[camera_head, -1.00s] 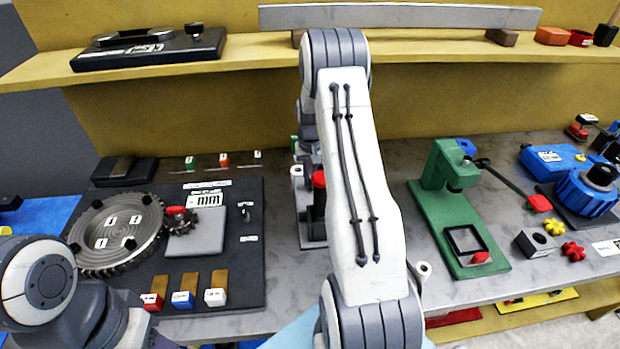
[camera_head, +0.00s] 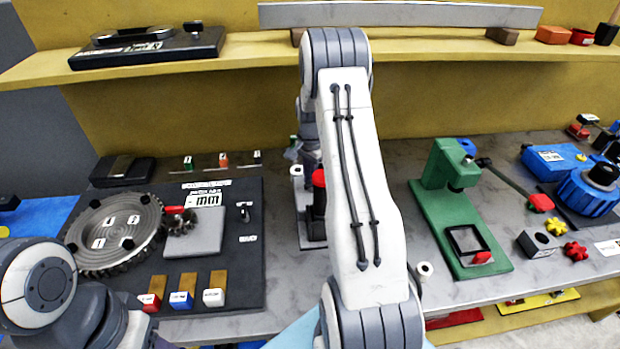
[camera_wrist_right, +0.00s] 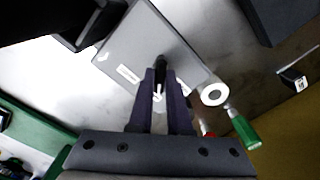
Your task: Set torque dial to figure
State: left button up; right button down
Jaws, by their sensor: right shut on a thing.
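My right arm (camera_head: 360,180) spans the middle of the head view and hides most of its own gripper and the spot it works at. In the right wrist view my right gripper (camera_wrist_right: 159,84) is shut on a small dark upright knob (camera_wrist_right: 160,66). The knob stands at a grey plate (camera_wrist_right: 135,42) with white labels. I cannot read the labels or the dial's figure. In the head view a black post with a red top (camera_head: 319,180) stands partly behind the arm. My left arm (camera_head: 45,285) shows at the lower left, its gripper out of view.
A white ring (camera_wrist_right: 212,95) and a green handle (camera_wrist_right: 242,130) lie close to the right gripper. A green press (camera_head: 455,215) stands to the right. A dark board with a toothed disc (camera_head: 95,260) lies to the left. A shelf (camera_head: 240,60) runs behind.

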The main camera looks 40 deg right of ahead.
jog(key=shift+w+r+m, duration=0.1)
jog(key=shift+m, duration=0.7)
jog(key=c, duration=0.9)
grip_release()
jog(key=shift+a, duration=0.1)
jog(key=shift+o, duration=0.2)
notch_tip(320, 180, up, 10)
jog(key=b, duration=0.2)
jog(key=shift+r, duration=0.2)
